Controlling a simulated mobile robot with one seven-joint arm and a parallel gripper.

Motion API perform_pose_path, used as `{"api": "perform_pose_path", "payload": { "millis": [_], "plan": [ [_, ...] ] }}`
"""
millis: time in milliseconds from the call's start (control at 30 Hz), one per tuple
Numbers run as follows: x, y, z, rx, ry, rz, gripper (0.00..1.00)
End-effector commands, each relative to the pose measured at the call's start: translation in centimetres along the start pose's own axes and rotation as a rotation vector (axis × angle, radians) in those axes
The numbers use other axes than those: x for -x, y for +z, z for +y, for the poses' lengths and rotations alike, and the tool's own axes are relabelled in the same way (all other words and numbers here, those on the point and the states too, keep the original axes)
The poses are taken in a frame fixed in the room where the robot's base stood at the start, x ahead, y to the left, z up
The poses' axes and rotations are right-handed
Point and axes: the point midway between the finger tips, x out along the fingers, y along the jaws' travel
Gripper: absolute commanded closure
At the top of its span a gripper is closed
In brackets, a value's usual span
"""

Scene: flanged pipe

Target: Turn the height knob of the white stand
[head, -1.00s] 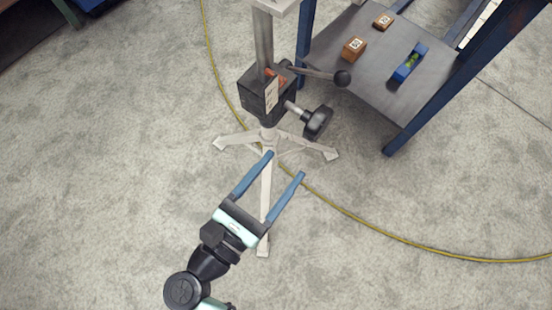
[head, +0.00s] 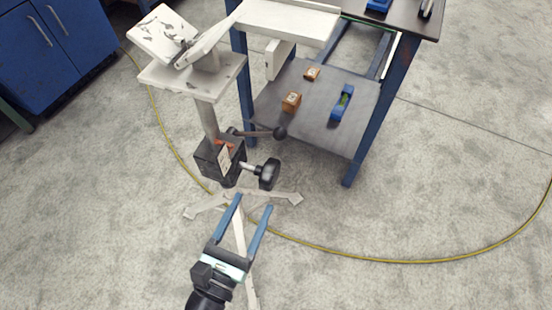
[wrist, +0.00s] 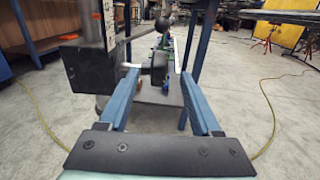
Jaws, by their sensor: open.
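The white stand (head: 207,118) stands upright on splayed floor legs, with a dark clamp block (head: 217,160) on its post. The black height knob (head: 268,174) sticks out to the right of the block on a short metal shaft. My gripper (head: 254,203) is open and empty, its two blue fingers pointing toward the knob from the near side, apart from it in the head view. In the wrist view the knob (wrist: 160,68) shows ahead between the fingers, a little beyond their tips. A lever with a black ball end (head: 280,133) sits above the knob.
A yellow cable (head: 400,261) curves across the floor. The floor at left is clear.

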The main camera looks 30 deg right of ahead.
Motion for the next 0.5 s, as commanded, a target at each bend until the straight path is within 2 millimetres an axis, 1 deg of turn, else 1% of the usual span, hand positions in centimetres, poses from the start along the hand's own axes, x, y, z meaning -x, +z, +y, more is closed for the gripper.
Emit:
{"api": "perform_pose_path", "payload": {
  "millis": [33, 167, 267, 367, 500],
  "plan": [
    [-0.4, 0.2, 0.0, 0.001, -0.002, 0.000, 0.35],
    [-1.2, 0.1, 0.2, 0.001, 0.002, 0.000, 0.35],
    [-2.4, 0.0, 0.1, 0.000, -0.001, 0.000, 0.35],
    [-4.3, 0.0, 0.1, 0.000, -0.001, -0.002, 0.35],
    [-7.4, 0.0, 0.1, 0.000, -0.002, -0.002, 0.35]
  ]
}}
